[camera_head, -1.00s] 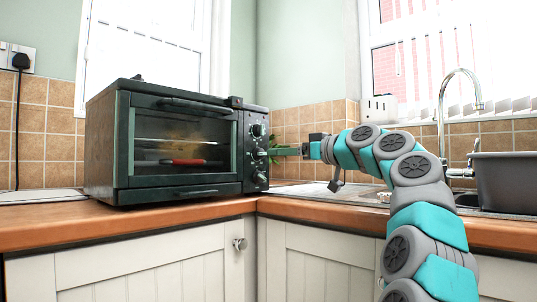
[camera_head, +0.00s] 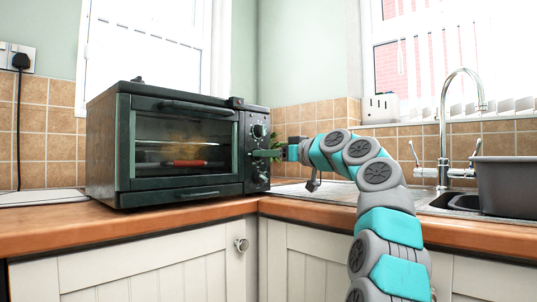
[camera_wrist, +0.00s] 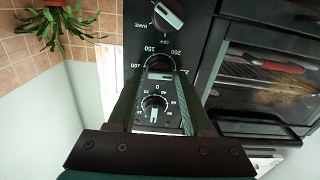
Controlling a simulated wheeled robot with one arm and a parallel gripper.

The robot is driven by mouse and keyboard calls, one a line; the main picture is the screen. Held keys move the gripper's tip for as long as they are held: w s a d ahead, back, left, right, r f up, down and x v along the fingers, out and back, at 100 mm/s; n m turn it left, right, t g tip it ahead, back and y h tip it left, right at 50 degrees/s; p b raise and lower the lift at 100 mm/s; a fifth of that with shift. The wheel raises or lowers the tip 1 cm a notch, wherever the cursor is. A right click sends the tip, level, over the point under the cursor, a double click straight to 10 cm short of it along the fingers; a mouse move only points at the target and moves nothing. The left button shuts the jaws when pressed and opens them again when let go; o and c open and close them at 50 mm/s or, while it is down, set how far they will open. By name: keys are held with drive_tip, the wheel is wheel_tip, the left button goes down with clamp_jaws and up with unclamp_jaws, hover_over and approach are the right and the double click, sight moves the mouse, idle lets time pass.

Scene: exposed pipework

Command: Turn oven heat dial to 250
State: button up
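The dark green toaster oven (camera_head: 180,110) stands on the counter, its control panel at its right side. In the wrist view, the heat dial (camera_wrist: 160,62) is the middle knob, with 150 and 200 printed around it. My gripper (camera_wrist: 161,74) is open, its two fingertips on either side of this dial; I cannot tell whether they touch it. The fingers partly hide the dial and its pointer.
The mode knob (camera_wrist: 167,15) with OFF and BAKE adjoins the heat dial. A timer knob (camera_wrist: 154,103) shows between my fingers. The oven door (camera_head: 182,140) is closed. A sink tap (camera_head: 445,120) stands at the right.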

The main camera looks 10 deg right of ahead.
clamp_jaws()
drive_tip(key=shift+m, duration=0.4)
drive_tip(key=shift+o, duration=1.8)
unclamp_jaws()
drive_tip(key=shift+d, duration=0.1)
drive_tip(key=b+v, duration=0.1)
drive_tip(key=v, duration=0.6)
drive_tip(key=shift+s+b, duration=0.3)
drive_tip(key=shift+d, duration=0.2)
